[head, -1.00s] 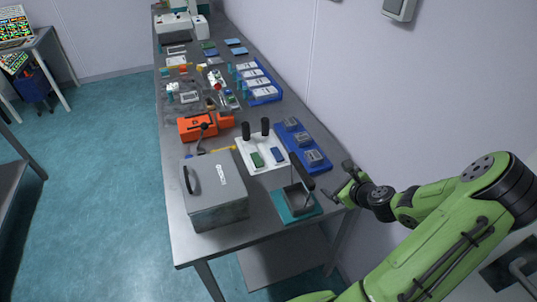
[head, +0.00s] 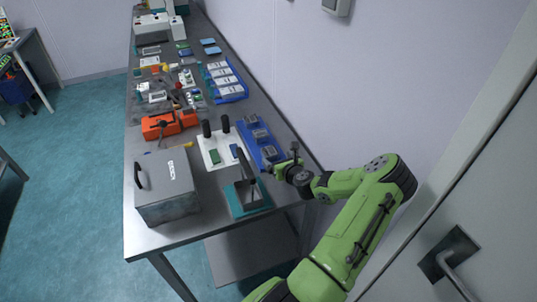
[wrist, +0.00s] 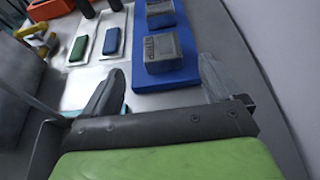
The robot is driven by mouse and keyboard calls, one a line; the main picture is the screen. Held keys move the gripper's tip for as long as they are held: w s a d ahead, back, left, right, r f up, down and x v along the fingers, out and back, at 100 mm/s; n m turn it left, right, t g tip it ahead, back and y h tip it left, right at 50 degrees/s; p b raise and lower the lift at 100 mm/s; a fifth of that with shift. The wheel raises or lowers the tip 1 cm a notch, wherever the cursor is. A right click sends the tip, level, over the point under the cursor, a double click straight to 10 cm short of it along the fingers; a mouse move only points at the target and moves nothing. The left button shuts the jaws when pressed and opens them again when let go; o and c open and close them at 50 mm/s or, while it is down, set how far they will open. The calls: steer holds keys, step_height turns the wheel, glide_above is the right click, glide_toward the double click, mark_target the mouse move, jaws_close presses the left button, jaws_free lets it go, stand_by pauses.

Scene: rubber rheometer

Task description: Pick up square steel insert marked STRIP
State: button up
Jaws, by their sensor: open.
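Several square grey steel inserts sit in a row on a blue tray (head: 272,165). The nearest insert (head: 269,153) is closest to my gripper; the middle insert (head: 260,134) and far insert (head: 251,120) lie behind it. The wrist view shows the near insert (wrist: 163,53) and another insert (wrist: 160,13) beyond it on the blue tray (wrist: 165,78).
A white board (head: 210,150) with green and blue pieces and black posts stands left of the tray. A teal mat (head: 240,208) with a dark upright tool is at the front. A grey metal box (head: 165,195) stands further left. The wall is close on the right.

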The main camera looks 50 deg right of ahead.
mark_target(270, 151)
steer(key=x, duration=0.7)
steer(key=shift+w+d, duration=0.1)
steer(key=shift+c, duration=1)
steer(key=c, duration=1.1)
step_height(270, 151, up, 28)
steer(key=p, duration=0.3)
steer(key=shift+p, duration=0.4)
